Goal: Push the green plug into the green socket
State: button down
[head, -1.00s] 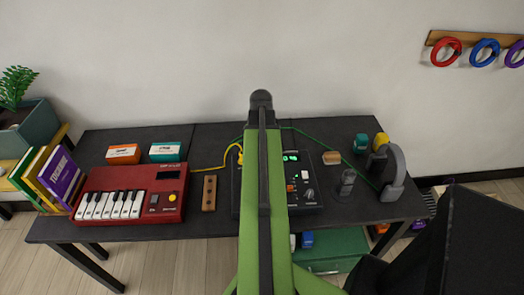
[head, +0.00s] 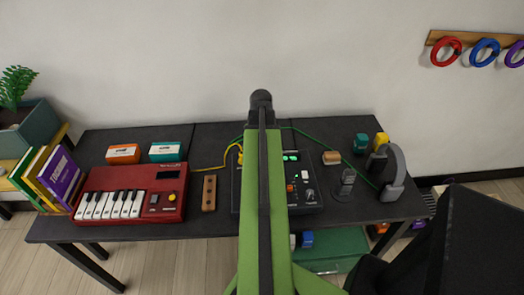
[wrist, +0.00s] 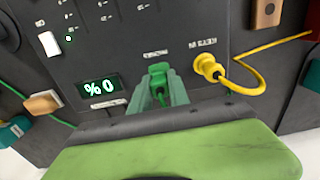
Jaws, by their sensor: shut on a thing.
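The plug's tip is against or very close to the mixer's face. The green socket is hidden behind the plug, so I cannot tell how deep the plug sits. In the head view my arm covers the gripper, the plug and the socket.
A yellow plug (wrist: 207,66) sits in the socket beside it, its cable curving right. The mixer (head: 305,195) stands mid-table. A red keyboard (head: 130,195) is left, and headphones (head: 395,170) are right. A wooden block (head: 209,193) lies between keyboard and mixer.

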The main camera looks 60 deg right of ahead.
jog(key=shift+f+b, duration=0.65)
jog(key=shift+b, duration=0.05)
jog(key=c, duration=1.2)
grip_release()
jog(key=shift+o, duration=0.2)
jog(key=shift+r, duration=0.1)
jog(key=shift+r, duration=0.15)
notch_tip(320, 180, up, 17)
jog(key=p, duration=1.7)
jog(key=shift+p, duration=0.3)
